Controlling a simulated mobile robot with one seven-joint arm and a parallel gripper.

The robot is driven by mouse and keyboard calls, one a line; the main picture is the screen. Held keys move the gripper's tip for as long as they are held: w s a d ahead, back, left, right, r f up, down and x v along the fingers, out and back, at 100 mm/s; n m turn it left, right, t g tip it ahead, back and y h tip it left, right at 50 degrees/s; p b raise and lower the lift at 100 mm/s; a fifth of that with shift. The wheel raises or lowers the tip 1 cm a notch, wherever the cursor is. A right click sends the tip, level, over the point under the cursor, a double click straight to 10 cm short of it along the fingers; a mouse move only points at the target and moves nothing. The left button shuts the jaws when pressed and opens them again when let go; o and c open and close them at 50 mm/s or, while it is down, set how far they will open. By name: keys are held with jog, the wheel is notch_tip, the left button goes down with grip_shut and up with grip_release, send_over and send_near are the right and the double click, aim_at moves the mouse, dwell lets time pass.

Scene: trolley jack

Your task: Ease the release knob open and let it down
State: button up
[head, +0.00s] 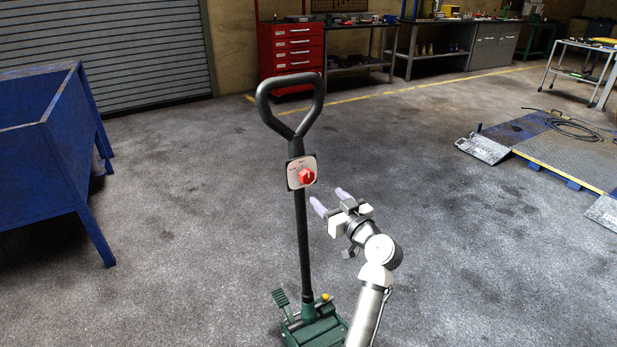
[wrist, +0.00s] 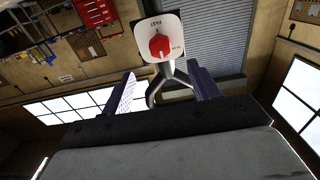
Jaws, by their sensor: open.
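The trolley jack (head: 317,327) has a green body low in the head view, with a tall black handle (head: 301,235) ending in a loop grip. A red release knob (head: 306,176) sits on a pale square plate (head: 293,182) on the handle. My gripper (head: 331,200) is open and empty, just right of the handle and a little below the knob, apart from it. In the wrist view the knob (wrist: 160,46) shows beyond the two fingers, with nothing between them. The plate there bears the word FAST; its other lettering is too small to read.
A blue bin on legs (head: 45,140) stands at the left. A red tool cabinet (head: 291,55) and workbenches line the back wall. A low blue ramp platform (head: 560,150) with a hose lies at the right. The floor around the jack is clear.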

aim_at(309, 179)
jog(key=p+x, duration=0.2)
jog(key=x, duration=0.9)
jog(key=shift+w+a, duration=0.1)
jog(key=shift+w, duration=0.1)
jog(key=c, duration=1)
